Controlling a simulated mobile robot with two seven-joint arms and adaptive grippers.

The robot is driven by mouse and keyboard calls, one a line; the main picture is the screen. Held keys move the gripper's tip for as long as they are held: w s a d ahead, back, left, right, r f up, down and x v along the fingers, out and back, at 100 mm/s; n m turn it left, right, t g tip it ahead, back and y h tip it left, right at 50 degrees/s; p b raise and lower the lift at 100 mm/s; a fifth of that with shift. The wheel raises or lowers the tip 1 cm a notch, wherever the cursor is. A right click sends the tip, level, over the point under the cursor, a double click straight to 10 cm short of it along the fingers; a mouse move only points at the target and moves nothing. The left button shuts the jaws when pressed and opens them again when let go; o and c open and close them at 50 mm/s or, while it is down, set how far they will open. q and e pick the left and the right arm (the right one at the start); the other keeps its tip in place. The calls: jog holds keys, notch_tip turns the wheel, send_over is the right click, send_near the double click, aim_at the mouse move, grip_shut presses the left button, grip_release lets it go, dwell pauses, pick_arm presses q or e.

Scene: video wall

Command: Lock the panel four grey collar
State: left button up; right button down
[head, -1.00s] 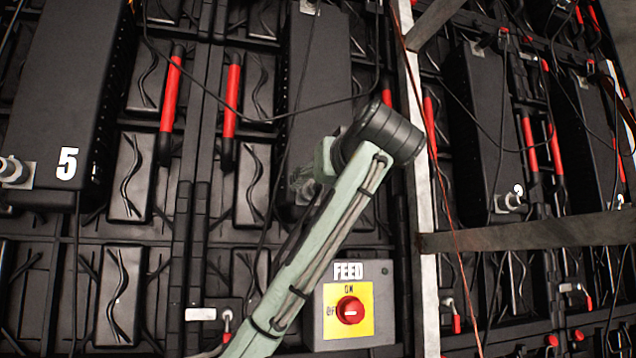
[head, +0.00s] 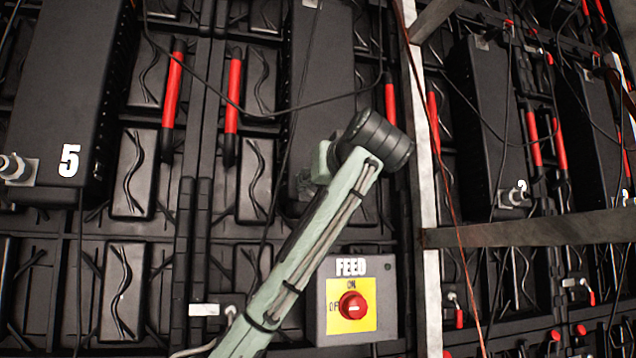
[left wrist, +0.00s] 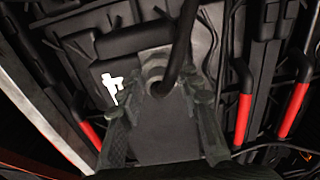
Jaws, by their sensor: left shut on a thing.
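The panel four box (head: 320,60) is the dark box right of panel five in the head view; my arm covers its lower end. In the left wrist view, a white upside-down 4 (left wrist: 111,88) marks the panel. The grey collar (left wrist: 153,76) sits on a metal plate there, with a black cable (left wrist: 186,45) running into it. My left gripper (left wrist: 174,90) has its fingers on either side of the collar and is shut on it. The collar's lock position cannot be made out. The left fingers are hidden in the head view. My right gripper is not in view.
A metal upright (head: 420,150) and crossbar (head: 530,231) stand to the right. Panel five's box (head: 70,80) is at left. Loose cables hang across the wall.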

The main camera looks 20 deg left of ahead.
pick_arm(q)
jog(key=m, duration=0.3)
jog(key=shift+d+m, duration=0.1)
jog(key=shift+m, duration=0.7)
jog(key=m, duration=0.2)
jog(key=shift+m, duration=1.2)
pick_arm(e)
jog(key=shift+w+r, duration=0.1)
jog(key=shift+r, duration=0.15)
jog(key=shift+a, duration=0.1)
pick_arm(q)
jog(key=o, duration=1.2)
jog(key=shift+c, duration=0.2)
